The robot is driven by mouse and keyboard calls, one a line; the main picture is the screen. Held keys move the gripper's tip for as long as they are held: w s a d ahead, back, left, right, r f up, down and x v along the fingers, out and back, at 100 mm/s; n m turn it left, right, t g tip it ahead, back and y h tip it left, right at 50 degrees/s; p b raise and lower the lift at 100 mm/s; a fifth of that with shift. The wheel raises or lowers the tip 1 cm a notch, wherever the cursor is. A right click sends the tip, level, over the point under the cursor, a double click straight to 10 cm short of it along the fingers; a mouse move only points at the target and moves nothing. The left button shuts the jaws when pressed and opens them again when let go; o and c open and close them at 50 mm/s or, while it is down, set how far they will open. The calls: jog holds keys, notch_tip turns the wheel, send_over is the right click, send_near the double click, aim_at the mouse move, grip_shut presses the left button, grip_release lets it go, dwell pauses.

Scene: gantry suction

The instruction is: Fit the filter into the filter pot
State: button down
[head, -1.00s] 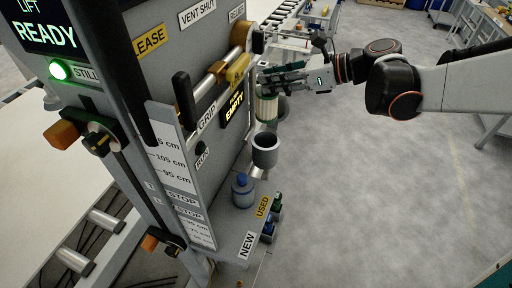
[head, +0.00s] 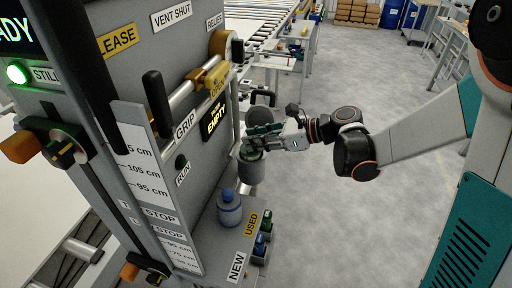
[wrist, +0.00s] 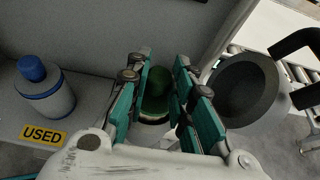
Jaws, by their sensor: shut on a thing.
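My gripper (head: 264,138) is shut on the filter, with its teal fingers on both sides of the filter's green top (wrist: 157,88) in the wrist view. The filter is upright over the mouth of a grey pot (head: 251,172) beside the machine, and its pale body is mostly out of sight, seemingly inside the pot. I cannot tell whether it is fully seated.
A blue-capped bottle (head: 229,209) stands on the machine's ledge, near the USED label (head: 250,223) and NEW label (head: 236,267). Small bottles (head: 263,236) sit beside the labels. Levers (head: 157,103) stick out of the panel. The floor to the right is clear.

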notch_tip(320, 180, down, 2)
jog(key=shift+w+f, duration=0.1)
jog(key=shift+f, duration=0.05)
jog(key=c, duration=1.8)
grip_release()
jog(key=shift+b, duration=0.3)
jog(key=o, duration=0.4)
